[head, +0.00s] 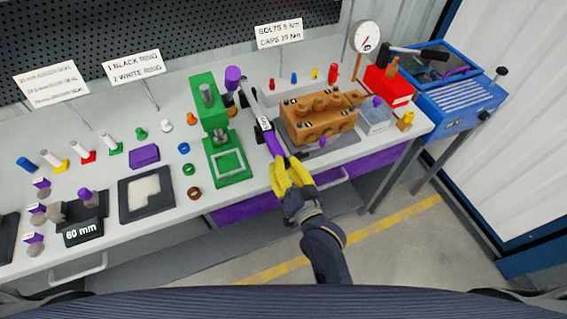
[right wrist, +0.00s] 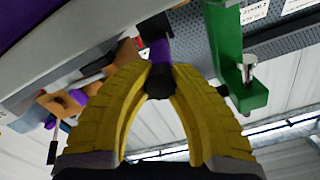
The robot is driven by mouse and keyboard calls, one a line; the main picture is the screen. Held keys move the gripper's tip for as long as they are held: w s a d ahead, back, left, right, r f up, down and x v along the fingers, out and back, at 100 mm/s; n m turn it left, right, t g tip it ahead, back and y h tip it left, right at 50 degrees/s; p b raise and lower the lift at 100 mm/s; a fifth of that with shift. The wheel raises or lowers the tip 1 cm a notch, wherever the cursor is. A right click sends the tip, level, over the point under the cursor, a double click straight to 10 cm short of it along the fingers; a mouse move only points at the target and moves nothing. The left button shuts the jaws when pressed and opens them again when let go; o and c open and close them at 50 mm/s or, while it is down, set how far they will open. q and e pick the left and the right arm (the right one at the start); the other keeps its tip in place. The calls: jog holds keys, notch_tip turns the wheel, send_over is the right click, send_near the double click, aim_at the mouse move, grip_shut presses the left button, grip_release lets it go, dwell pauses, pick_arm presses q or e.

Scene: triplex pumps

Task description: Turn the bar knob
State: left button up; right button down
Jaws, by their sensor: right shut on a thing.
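A long bar tool like a torque wrench (head: 262,122), with a grey shaft and a small white display, lies near the front edge of the bench. Its purple grip (head: 274,144) points toward me; the grip also shows in the right wrist view (right wrist: 160,52). A dark knob (right wrist: 159,82) sits at the end of this grip. My right gripper (head: 281,164), with yellow fingers, is shut on the dark knob; its fingertips (right wrist: 159,72) close from both sides. The fingers partly hide the knob, and in the head view it is covered. My left gripper is not in view.
A green press (head: 221,165) stands just left of the bar. An orange pump block (head: 318,122) on a grey plate is close on its right. A red box (head: 388,90) and blue machine (head: 450,85) stand farther right. The floor in front is clear.

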jog(key=shift+m, duration=0.5)
jog(key=c, duration=1.1)
grip_release()
jog(key=shift+o, duration=0.2)
jog(key=v, duration=1.2)
